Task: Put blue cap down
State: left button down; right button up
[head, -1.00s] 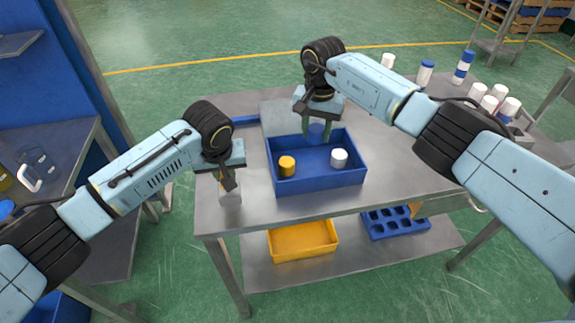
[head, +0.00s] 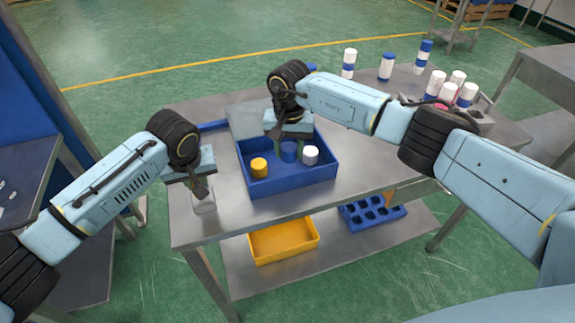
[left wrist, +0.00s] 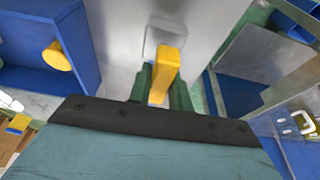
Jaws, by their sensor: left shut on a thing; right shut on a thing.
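The blue cap (head: 289,151) is low in the blue bin (head: 290,183), between the yellow cap (head: 259,167) and the white cap (head: 311,155). My right gripper (head: 290,142) points down into the bin and is shut on the blue cap. I cannot tell whether the cap touches the bin floor. My left gripper (head: 202,190) is left of the bin, near the table's left edge. In the left wrist view its green fingers (left wrist: 165,88) are shut on a yellow piece (left wrist: 167,65). A pale, clear-looking object (head: 204,204) is just below that gripper.
Several bottles (head: 437,84) stand at the table's right and back. A grey plate (head: 246,120) lies behind the bin. A yellow tray (head: 284,241) and a blue rack with holes (head: 372,214) are on the lower shelf. The table top right of the bin is clear.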

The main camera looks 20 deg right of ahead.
aim_at(289, 147)
pick_arm(q)
jog(key=shift+s+f, duration=0.2)
jog(key=shift+f, duration=0.15)
pick_arm(e)
jog(key=shift+f, duration=3.2)
jog(key=o, duration=0.9)
jog(key=shift+f, duration=0.15)
notch_tip(289, 147, up, 12)
jog(key=shift+r, duration=0.2)
